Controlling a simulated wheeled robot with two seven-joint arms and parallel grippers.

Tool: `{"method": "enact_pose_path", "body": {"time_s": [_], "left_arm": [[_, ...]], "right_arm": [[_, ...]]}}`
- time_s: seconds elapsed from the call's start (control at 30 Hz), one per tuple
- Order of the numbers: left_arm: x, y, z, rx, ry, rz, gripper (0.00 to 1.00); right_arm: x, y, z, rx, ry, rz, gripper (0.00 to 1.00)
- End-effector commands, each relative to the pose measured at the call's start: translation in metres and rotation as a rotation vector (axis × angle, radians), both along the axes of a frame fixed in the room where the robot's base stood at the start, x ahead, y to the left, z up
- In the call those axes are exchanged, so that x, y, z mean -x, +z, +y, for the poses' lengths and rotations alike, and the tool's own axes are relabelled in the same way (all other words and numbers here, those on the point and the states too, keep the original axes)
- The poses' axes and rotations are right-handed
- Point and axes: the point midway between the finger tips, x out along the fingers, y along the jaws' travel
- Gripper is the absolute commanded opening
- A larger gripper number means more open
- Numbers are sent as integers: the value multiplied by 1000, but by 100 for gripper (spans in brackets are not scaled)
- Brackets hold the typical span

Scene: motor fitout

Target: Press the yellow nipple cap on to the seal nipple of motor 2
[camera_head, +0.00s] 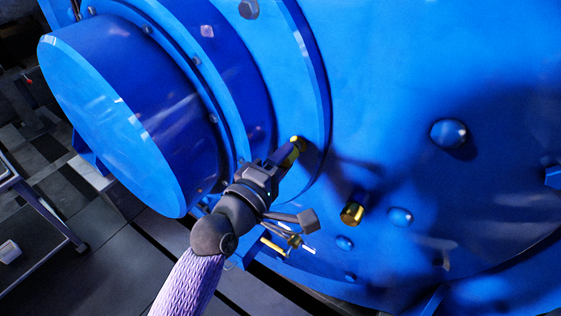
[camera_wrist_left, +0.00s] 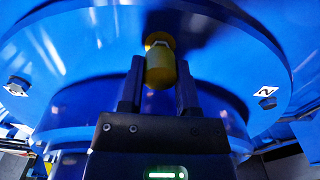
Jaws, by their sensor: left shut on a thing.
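The yellow nipple cap (camera_wrist_left: 161,68) is held between the two fingers of my left gripper (camera_wrist_left: 160,92) in the wrist view. In the head view, the left gripper (camera_head: 287,158) is at the blue face of the motor (camera_head: 400,80), with the yellow cap (camera_head: 297,142) at its tips. A gold rim (camera_wrist_left: 158,40), perhaps the seal nipple, shows just beyond the cap. The cap lines up with it, but I cannot tell whether it is seated. A label with a 2 (camera_wrist_left: 266,91) is on the motor. My right gripper is not in view.
A brass fitting (camera_head: 352,213) sticks out of the motor face to the right of the gripper. Domed blue bolts (camera_head: 448,133) also stand out from it. The round blue housing (camera_head: 125,120) bulges out at the left. A grey cart (camera_head: 45,210) stands at the far left.

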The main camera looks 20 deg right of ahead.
Motion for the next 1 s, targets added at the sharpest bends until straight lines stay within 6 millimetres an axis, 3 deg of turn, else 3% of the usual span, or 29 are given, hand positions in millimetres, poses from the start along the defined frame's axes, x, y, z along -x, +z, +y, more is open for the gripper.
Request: {"method": "enact_pose_path", "body": {"time_s": [0.57,0.6,0.73,0.77,1.0], "left_arm": [[-9,0,-11,1,0,1,0],[-8,0,-11,1,0,1,49],[-8,0,-11,1,0,1,77],[-8,0,-11,1,0,1,82],[-8,0,-11,1,0,1,82]], "right_arm": [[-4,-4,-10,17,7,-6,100],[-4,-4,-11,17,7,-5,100],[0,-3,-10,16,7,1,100],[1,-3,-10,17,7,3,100],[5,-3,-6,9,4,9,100]]}}
